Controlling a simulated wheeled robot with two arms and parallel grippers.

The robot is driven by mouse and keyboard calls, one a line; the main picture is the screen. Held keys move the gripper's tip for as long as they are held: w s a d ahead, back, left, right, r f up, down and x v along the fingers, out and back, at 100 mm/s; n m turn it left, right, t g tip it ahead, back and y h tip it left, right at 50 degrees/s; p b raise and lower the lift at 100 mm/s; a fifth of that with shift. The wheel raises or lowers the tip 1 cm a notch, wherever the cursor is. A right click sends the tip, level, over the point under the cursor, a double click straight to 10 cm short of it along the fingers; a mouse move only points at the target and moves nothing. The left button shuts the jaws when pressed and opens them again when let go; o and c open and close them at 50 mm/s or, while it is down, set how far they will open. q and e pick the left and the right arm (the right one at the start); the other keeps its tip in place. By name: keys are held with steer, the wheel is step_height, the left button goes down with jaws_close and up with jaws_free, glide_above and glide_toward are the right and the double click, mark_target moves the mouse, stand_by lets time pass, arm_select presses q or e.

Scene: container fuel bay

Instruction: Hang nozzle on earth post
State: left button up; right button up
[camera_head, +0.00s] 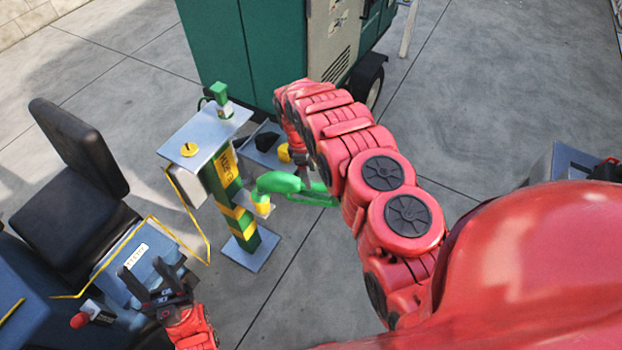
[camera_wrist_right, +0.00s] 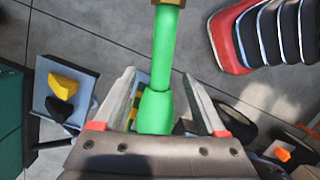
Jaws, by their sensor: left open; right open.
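The green nozzle (camera_head: 280,183) has a yellow end (camera_head: 263,207) close beside the earth post (camera_head: 228,170), a green and yellow striped post with a yellow label. I cannot tell whether the nozzle rests on the post. My right gripper (camera_head: 304,166) is at the nozzle, partly hidden by its own arm. In the right wrist view my right gripper (camera_wrist_right: 158,88) is open, with one finger on each side of the green nozzle (camera_wrist_right: 156,105). My left gripper (camera_head: 150,284) is open and empty, low at the left, away from the post.
A low tray (camera_head: 262,154) with black and yellow pieces lies behind. A green cabinet (camera_head: 265,50) stands at the back; a black seat (camera_head: 70,150) is left.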

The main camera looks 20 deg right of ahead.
step_height(320, 180, up, 14)
steer(key=w+a, duration=0.1)
steer(key=w, duration=0.1)
steer(key=shift+a, duration=0.35)
steer(key=shift+f, duration=0.1)
